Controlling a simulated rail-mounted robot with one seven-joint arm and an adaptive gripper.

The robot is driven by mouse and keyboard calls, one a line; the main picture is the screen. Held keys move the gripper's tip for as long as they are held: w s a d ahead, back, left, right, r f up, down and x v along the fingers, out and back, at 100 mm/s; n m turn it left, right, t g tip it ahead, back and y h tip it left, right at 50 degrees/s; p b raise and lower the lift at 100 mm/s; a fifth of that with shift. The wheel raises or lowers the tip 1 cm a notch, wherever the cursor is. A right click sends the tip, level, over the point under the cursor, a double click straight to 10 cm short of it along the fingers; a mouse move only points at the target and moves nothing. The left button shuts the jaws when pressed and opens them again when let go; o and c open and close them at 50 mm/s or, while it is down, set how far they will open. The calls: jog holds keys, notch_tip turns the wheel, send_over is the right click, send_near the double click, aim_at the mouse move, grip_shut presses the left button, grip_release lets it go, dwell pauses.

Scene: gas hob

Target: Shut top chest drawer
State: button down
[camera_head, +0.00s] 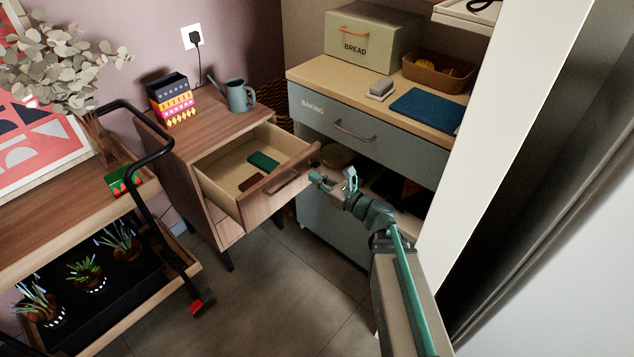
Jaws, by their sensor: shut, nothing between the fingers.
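The wooden chest (185,181) stands against the wall at the left of centre. Its top drawer (262,206) is pulled well open and angled toward the lower right. A dark green item (263,161) and a brown item (250,183) lie inside the drawer. The drawer front has a bar handle (283,182). My gripper (332,180) is shut and empty, just right of the drawer front's right end. Whether it touches the front cannot be told. My arm reaches in from the lower right.
A blue-grey cabinet (385,144) with a "BAKING" drawer stands right of the chest. A watering can (238,95) and patterned box (172,98) sit on the chest. A black-handled trolley (183,262) stands close at left. A white panel (500,140) rises at right. Floor before the drawer is clear.

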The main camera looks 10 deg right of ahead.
aim_at(293, 164)
jog(key=x, duration=0.7)
dwell(0.3)
